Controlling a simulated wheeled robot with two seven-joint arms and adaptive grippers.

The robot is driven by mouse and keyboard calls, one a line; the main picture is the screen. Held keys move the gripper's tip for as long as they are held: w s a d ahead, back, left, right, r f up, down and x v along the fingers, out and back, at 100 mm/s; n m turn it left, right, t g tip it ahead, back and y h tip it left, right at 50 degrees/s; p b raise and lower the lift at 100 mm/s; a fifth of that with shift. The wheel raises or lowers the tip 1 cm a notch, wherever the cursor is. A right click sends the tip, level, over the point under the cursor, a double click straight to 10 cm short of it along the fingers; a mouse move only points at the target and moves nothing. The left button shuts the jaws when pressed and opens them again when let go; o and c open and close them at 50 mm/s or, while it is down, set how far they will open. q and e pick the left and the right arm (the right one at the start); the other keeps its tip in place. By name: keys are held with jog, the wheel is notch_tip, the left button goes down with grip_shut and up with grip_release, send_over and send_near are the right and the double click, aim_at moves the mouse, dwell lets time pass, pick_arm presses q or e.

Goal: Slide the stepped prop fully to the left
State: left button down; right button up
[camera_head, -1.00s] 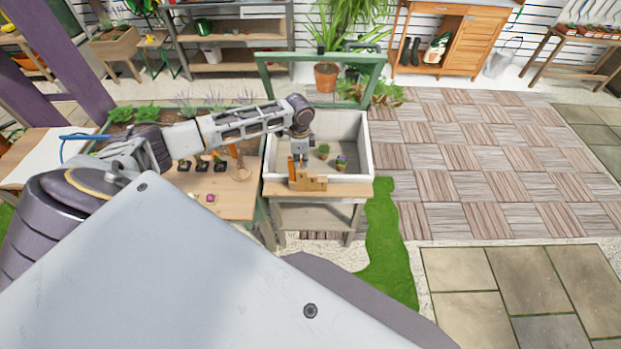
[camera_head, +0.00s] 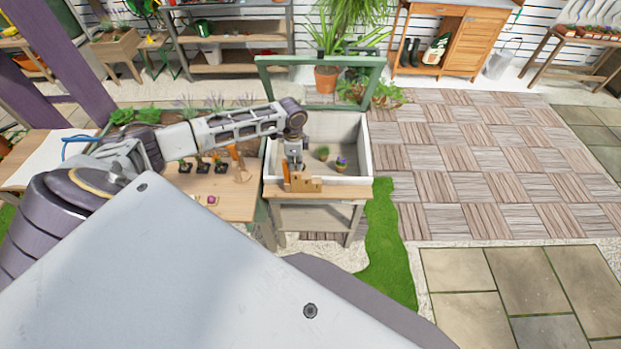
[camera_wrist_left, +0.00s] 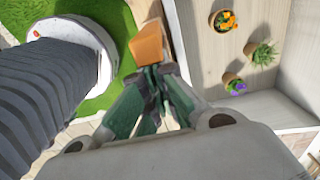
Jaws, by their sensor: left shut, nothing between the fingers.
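The stepped prop (camera_head: 307,185) is a small orange-brown wooden block with steps. It sits at the front edge of the white-walled box (camera_head: 368,150), towards its left end, with its tall part on the left. My left gripper (camera_head: 294,167) points down at the prop's upper left part. In the left wrist view, the shut green fingers (camera_wrist_left: 152,85) reach the orange wood of the prop (camera_wrist_left: 148,43), with nothing held between them. Whether the tips press on it is hard to tell. My right gripper is not in view.
The box's green-framed lid (camera_head: 318,61) stands open at the back. A wooden table (camera_head: 228,202) with seedlings adjoins on the left. Paving lies to the right.

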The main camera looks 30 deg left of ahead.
aim_at(284, 161)
pick_arm(q)
jog(key=shift+s+a+p, duration=0.15)
jog(key=shift+s+a, duration=0.45)
jog(key=shift+a, duration=0.35)
jog(key=shift+s+a+p, duration=0.15)
jog(key=shift+s+a, duration=0.4)
jog(key=shift+a, duration=0.4)
jog(key=shift+w+d, duration=0.1)
jog(key=shift+d, duration=0.1)
dwell(0.3)
jog(key=shift+w+d, duration=0.4)
jog(key=shift+d, duration=0.2)
dwell(0.4)
notch_tip(284, 161, up, 8)
dwell(1.5)
jog(key=shift+d, duration=0.1)
dwell(0.4)
